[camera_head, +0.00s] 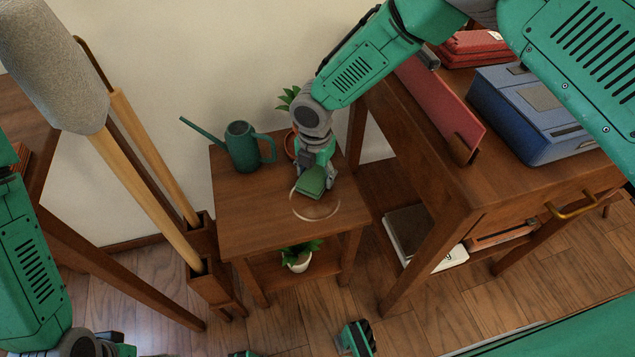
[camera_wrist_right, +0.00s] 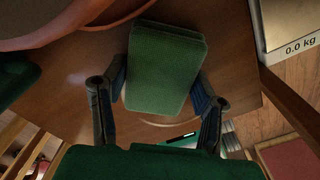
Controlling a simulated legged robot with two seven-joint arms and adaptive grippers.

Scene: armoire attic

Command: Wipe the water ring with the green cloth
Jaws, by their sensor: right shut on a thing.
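The green cloth (camera_head: 312,182) is a folded pad held at the table top by my right gripper (camera_head: 318,172). In the right wrist view the cloth (camera_wrist_right: 166,70) sits between the two dark fingers of that gripper (camera_wrist_right: 160,95). The water ring (camera_head: 325,217) is a pale thin circle on the small wooden table (camera_head: 245,220). The cloth lies over the ring's far part; the near arc shows clear of it. Part of the ring (camera_wrist_right: 165,125) also shows in the right wrist view. My left arm shows at the left edge, but its fingers do not.
A green watering can (camera_head: 243,147) stands at the table's back left. A potted plant (camera_head: 290,145) stands behind my right wrist, partly hidden. Another potted plant (camera_head: 298,258) is on the lower shelf. Long-handled tools (camera_head: 150,180) stand at left.

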